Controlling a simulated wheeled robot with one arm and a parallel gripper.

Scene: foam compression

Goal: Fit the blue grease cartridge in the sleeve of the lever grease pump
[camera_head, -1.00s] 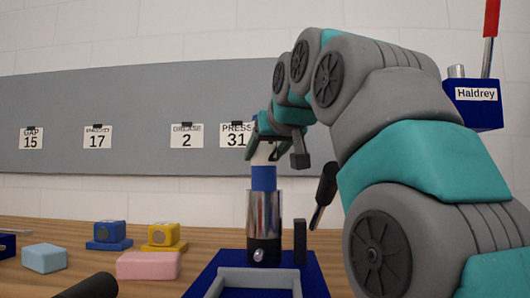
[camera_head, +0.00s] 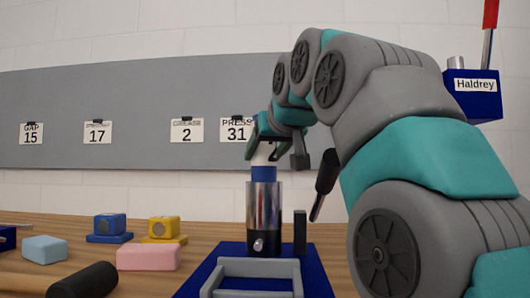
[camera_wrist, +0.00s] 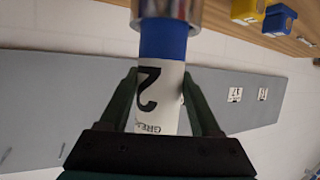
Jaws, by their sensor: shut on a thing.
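The blue grease cartridge (camera_head: 264,173) is upright, with a white upper part; its label with a "2" shows in the wrist view (camera_wrist: 150,95). My gripper (camera_head: 264,153) is shut on the white part from above, a finger on each side in the wrist view (camera_wrist: 160,80). The shiny metal sleeve (camera_head: 264,205) of the lever grease pump stands upright on a dark blue base (camera_head: 205,275). The cartridge's blue part meets the sleeve's mouth (camera_wrist: 166,12) and appears to be partly inside it; a short blue band still shows above the rim. The cartridge's lower end is hidden.
A pink block (camera_head: 148,257), a light blue block (camera_head: 45,249), a blue block (camera_head: 109,225) and a yellow block (camera_head: 163,230) lie on the wooden table to the left. A dark post (camera_head: 300,232) stands beside the sleeve.

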